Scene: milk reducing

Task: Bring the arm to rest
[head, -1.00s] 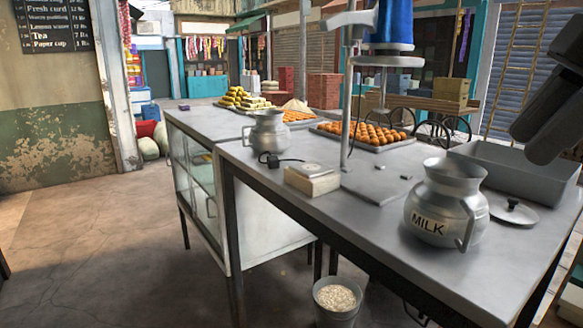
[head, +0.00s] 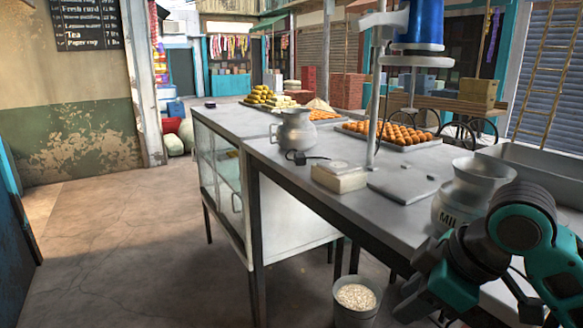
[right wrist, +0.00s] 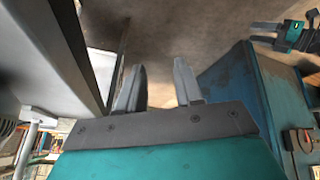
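My right arm (head: 525,225) folds low at the right of the head view, in front of the table's near edge. It partly covers the milk pot (head: 476,180). In the right wrist view my right gripper (right wrist: 160,67) has its two fingers apart with nothing between them, pointing over bare floor. My left gripper (right wrist: 261,33) shows at that view's upper right, its two fingers apart and empty. The left arm is not in the head view.
The steel table (head: 300,165) holds another metal pot (head: 296,130), a white box (head: 340,177), a stand with a blue top (head: 420,25) and sweets trays. A bucket (head: 357,300) stands below. A blue cabinet (right wrist: 228,88) is near the right gripper. Floor at left is clear.

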